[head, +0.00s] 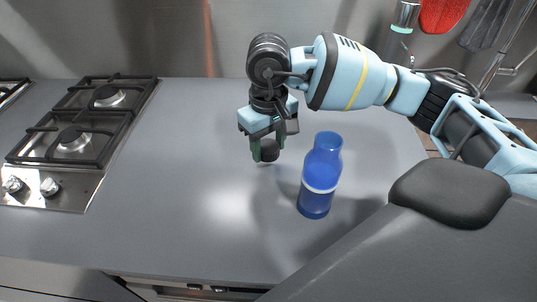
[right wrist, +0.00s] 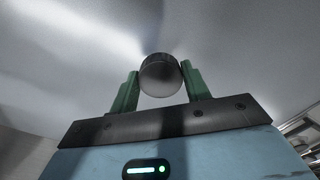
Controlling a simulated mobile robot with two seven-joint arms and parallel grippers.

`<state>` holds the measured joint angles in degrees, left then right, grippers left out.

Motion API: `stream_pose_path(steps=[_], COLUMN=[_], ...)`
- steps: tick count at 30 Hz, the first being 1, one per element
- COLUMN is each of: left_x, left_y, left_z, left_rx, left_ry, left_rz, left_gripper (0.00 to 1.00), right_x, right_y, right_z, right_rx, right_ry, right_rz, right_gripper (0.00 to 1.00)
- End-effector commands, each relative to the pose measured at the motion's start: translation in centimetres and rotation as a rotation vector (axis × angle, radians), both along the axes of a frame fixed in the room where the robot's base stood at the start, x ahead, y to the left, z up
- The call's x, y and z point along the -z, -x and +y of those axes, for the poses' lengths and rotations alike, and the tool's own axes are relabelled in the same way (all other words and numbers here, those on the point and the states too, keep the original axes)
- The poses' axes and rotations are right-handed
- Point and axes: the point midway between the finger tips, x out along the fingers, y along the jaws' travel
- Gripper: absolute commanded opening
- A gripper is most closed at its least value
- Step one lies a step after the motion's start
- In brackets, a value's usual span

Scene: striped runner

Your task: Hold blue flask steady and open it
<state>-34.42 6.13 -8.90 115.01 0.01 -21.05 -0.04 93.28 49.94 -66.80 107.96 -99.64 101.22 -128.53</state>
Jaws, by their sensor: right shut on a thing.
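The blue flask (head: 321,178) stands upright on the grey counter in the head view, with a pale band around its middle. No cap shows on its top. My right gripper (head: 266,150) is above the counter to the left of the flask, apart from it. It is shut on a dark round cap (head: 269,151). In the right wrist view the cap (right wrist: 160,75) sits between the two green fingers (right wrist: 158,88). The flask does not show in the right wrist view. My left gripper is not in view.
The grey counter (head: 165,190) is clear to the left of the flask. A gas hob (head: 85,125) with black grates and knobs is at the far left. Utensils and red and grey mitts (head: 440,14) hang at the upper right.

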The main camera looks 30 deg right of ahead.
Motion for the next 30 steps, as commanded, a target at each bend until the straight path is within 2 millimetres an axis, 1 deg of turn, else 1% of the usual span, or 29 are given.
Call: stream_pose_path(steps=[4,10,22,23,27,28,30], left_x=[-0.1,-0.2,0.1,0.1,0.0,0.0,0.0], left_y=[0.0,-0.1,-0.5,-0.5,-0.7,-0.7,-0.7], left_z=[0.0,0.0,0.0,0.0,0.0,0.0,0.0], left_rx=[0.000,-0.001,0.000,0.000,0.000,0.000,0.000], left_ry=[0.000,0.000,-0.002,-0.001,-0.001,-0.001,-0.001], left_rz=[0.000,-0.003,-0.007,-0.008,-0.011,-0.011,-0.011], left_gripper=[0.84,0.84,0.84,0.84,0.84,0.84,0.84], right_x=[1.1,3.5,4.2,4.2,4.1,4.1,4.1], right_y=[0.1,0.0,0.0,0.0,0.0,0.0,0.0], right_z=[0.0,0.0,0.0,0.0,0.0,0.0,0.0], right_rx=[0.001,0.001,0.000,0.000,0.001,0.001,0.001], right_ry=[0.001,0.001,0.000,0.000,0.001,0.001,0.001], right_rz=[0.003,0.001,0.002,0.002,0.001,0.001,0.001], right_gripper=[0.20,0.20,0.20,0.48,0.67,0.69,0.69])
